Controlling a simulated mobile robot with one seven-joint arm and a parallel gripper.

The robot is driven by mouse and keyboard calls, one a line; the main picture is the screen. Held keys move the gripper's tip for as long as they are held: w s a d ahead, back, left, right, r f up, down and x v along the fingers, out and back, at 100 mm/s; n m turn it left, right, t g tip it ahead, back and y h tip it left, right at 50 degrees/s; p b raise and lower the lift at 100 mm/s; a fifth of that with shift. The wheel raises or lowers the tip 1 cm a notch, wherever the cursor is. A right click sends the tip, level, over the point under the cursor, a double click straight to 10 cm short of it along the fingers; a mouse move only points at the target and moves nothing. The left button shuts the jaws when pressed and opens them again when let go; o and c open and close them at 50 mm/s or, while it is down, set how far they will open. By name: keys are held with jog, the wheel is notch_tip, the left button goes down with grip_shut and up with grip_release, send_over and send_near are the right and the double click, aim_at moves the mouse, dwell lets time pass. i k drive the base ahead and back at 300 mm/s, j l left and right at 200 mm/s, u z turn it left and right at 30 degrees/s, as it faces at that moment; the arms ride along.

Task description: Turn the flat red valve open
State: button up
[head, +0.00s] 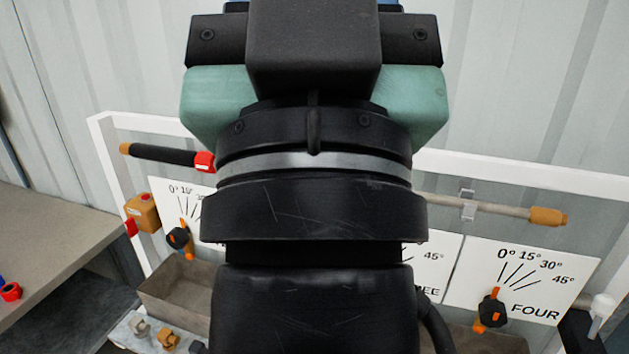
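My gripper (314,60) and wrist fill the middle of the head view, seen from behind, with a black body and green sides. Its fingertips are hidden, so I cannot see whether it is open or holds anything. No flat red valve can be made out for certain. A red fitting (204,162) shows on a black-sleeved pipe just left of my arm. A small red part (131,227) sits on an orange-brown block (143,211) at the left. My arm hides the middle of the panel.
A white frame rail (530,178) crosses behind my arm. A pale pipe with an orange end (547,216) runs at right. Dial boards carry black-and-orange knobs (178,238), (492,311). A grey bin (178,292) and fittings lie lower left. A bench (50,235) stands at far left.

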aim_at(131, 225)
jog(key=i+j+u, duration=0.3)
jog(key=i+j, duration=0.3)
jog(key=i+j+u, duration=0.3)
jog(key=i+j, duration=0.15)
jog(key=i, duration=0.15)
